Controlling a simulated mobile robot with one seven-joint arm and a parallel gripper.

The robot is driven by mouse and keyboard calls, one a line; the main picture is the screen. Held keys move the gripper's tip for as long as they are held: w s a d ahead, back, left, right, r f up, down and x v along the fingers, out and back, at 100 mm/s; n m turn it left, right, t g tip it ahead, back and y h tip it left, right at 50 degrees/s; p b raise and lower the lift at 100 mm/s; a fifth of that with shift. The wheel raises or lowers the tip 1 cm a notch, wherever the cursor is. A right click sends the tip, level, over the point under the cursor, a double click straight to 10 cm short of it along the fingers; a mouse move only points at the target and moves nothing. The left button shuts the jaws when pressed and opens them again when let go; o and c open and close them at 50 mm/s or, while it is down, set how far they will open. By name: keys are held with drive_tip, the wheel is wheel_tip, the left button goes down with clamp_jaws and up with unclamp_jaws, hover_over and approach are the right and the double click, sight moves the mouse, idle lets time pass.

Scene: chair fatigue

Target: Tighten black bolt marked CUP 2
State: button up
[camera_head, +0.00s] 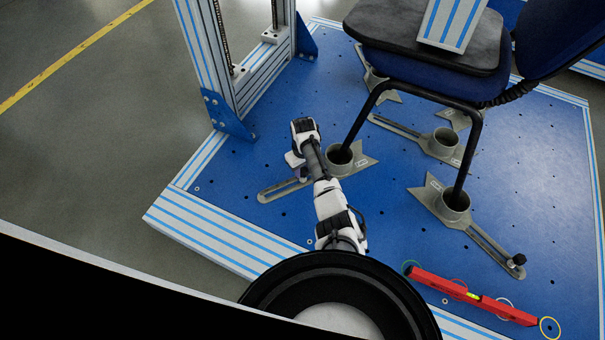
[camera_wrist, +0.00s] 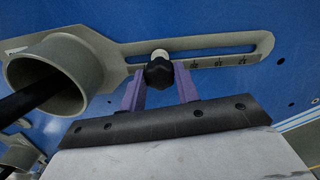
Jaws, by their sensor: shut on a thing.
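The black bolt (camera_wrist: 158,72) is a dark knob standing at the slot of a grey-green slotted bracket (camera_wrist: 205,42). My gripper (camera_wrist: 160,80) has its two purple fingers on either side of the knob, shut on it. The bracket's round cup (camera_wrist: 60,75) holds a black chair leg (camera_wrist: 25,100) and lies to the left in the wrist view. In the head view my gripper (camera_head: 296,168) is low over this bracket (camera_head: 273,190), left of its cup (camera_head: 341,160), and the bolt is hidden there. Labels are too small to read.
The blue chair (camera_head: 432,60) stands above several similar brackets on the blue plate (camera_head: 400,225). Another black bolt (camera_head: 518,260) is on the front right bracket. A red spirit level (camera_head: 470,295) lies at the front. An aluminium frame post (camera_head: 215,80) rises behind left.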

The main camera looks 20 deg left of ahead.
drive_tip(key=m+p, duration=0.1)
drive_tip(key=m, duration=0.1)
drive_tip(key=shift+r+m, duration=0.15)
drive_tip(key=shift+m, duration=0.85)
drive_tip(key=shift+m+p, duration=0.45)
drive_tip(key=shift+m, duration=0.25)
drive_tip(key=m, duration=0.2)
drive_tip(key=shift+m, duration=0.3)
drive_tip(key=o, duration=1)
